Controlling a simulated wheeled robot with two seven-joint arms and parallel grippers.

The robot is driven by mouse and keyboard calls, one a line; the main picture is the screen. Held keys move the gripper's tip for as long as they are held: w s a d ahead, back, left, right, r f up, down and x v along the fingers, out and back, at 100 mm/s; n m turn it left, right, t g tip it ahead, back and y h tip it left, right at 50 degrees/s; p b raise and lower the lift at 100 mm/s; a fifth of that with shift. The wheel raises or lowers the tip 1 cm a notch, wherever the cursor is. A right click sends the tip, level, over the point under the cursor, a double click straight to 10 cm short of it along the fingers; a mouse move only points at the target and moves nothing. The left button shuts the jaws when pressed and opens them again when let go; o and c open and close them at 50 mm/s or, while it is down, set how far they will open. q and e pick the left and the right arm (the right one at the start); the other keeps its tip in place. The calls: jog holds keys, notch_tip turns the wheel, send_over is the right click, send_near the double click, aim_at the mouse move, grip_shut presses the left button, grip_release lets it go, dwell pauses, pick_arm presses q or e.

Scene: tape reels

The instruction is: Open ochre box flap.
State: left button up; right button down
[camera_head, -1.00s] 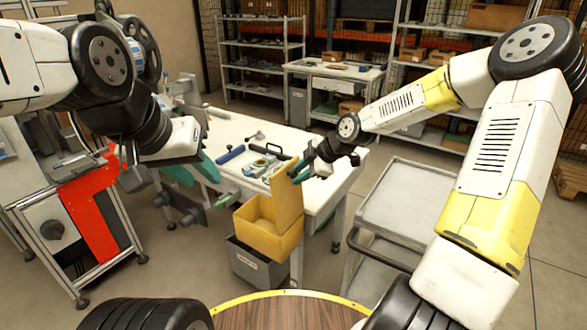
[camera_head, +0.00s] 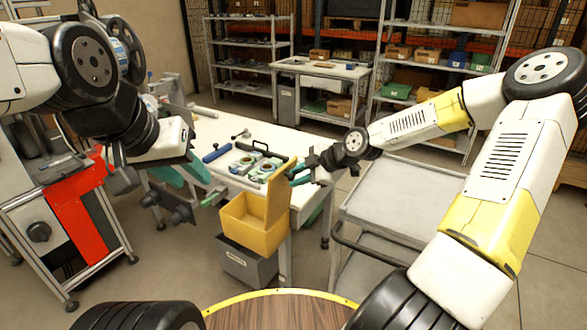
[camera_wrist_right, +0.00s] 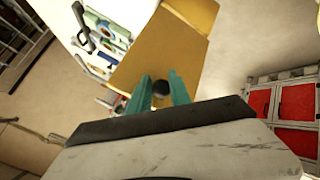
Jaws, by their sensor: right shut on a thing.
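The ochre box (camera_head: 250,240) stands open-topped at the front edge of the white workbench, above a grey bin. Its ochre flap (camera_head: 277,193) stands raised, nearly upright, at the box's right side, and it fills the upper middle of the right wrist view (camera_wrist_right: 165,50). My right gripper (camera_head: 296,176) is at the flap's right face. In the right wrist view its teal fingers (camera_wrist_right: 160,92) are closed around a dark round piece at the flap. My left gripper (camera_head: 195,170) hangs left of the box, over the bench's left end, apart from the box; its jaw gap is unclear.
The workbench (camera_head: 225,130) carries tape reels (camera_head: 243,165), a blue roller (camera_head: 217,153) and small tools. A grey bin (camera_head: 246,266) is below the box. A grey cart (camera_head: 400,205) stands to the right. A red-panelled frame (camera_head: 80,220) is at left.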

jog(key=c, duration=1.2)
grip_release()
jog(key=shift+s+a+f, duration=0.3)
jog(key=shift+s+f, duration=0.15)
jog(key=shift+s, duration=0.1)
jog(key=shift+o, duration=0.2)
jog(key=shift+w, duration=0.1)
jog(key=shift+w+d+r, duration=0.1)
jog(key=shift+w+r, duration=0.05)
jog(key=v, duration=0.8)
